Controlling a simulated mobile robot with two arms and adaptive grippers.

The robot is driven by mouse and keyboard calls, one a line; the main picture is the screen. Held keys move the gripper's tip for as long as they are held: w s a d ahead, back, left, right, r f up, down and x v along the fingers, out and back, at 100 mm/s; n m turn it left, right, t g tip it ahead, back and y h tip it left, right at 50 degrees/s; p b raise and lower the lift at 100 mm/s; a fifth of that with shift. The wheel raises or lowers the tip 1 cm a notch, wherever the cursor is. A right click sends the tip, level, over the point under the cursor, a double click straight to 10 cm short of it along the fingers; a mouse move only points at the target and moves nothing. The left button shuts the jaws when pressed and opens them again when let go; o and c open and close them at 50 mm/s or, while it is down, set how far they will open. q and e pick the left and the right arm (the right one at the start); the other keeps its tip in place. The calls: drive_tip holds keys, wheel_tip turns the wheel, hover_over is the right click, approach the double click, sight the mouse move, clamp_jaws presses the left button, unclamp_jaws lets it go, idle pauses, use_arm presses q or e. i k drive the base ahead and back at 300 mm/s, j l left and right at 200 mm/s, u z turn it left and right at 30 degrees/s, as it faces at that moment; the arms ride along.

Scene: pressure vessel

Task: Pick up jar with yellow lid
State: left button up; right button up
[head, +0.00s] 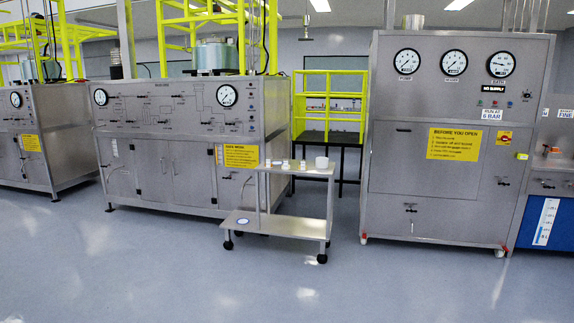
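A small steel trolley (298,172) stands on the floor in front of the middle cabinet. Several small pale items sit on its top shelf, including a white tub (321,162) at the right end and a small pale item (285,163) left of it. They are too small for me to tell whether one is a jar with a yellow lid. A small yellow-green item (522,156) shows at the right cabinet's edge; I cannot tell what it is. Neither of my grippers is in view.
A gauge cabinet (395,205) stands right of the trolley, a wide panel cabinet (165,165) behind it at left. A yellow-railed frame (331,97) stands behind. A blue-fronted bench (548,225) is at far right. The grey floor (180,275) in front is clear.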

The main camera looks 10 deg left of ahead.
sight(286, 159)
drive_tip(key=i+z, duration=0.25)
drive_tip(key=i, duration=3.35)
